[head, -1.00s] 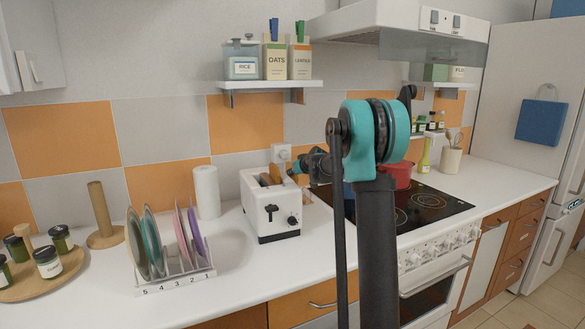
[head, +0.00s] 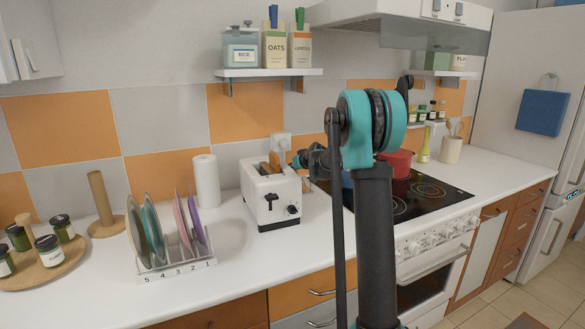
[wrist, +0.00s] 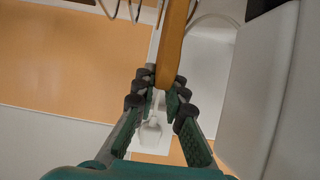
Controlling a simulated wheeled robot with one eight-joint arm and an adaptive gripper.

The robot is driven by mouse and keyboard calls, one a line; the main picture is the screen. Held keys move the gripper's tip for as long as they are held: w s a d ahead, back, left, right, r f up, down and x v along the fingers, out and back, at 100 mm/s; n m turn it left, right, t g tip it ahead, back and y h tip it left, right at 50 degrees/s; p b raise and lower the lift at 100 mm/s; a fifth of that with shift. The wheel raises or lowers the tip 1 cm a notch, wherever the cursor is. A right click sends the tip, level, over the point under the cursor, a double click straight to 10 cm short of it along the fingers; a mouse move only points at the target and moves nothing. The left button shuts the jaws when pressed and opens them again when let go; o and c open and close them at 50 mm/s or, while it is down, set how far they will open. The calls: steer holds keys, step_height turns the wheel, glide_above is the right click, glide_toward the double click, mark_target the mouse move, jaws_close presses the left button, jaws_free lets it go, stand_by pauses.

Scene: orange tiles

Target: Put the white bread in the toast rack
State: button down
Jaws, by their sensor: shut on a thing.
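The white toaster (head: 272,208) stands on the counter, with brown-edged bread (head: 275,159) showing above its slots. My gripper (head: 298,160) is at the toaster's upper right in the head view, partly hidden by my arm. In the wrist view my gripper (wrist: 160,82) is shut on a bread slice (wrist: 173,45), seen edge-on between the fingertips. I cannot tell from its edge which kind of bread it is. Thin wire loops (wrist: 210,18) show at the top of the wrist view; I cannot tell whether they belong to the toast rack.
A numbered rack (head: 180,268) holding several plates stands left of the toaster. The hob (head: 425,196) with a red pot (head: 397,165) is to the right. The front counter is clear.

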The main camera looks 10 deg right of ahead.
steer(key=shift+f, duration=0.4)
steer(key=c, duration=1.5)
jaws_free()
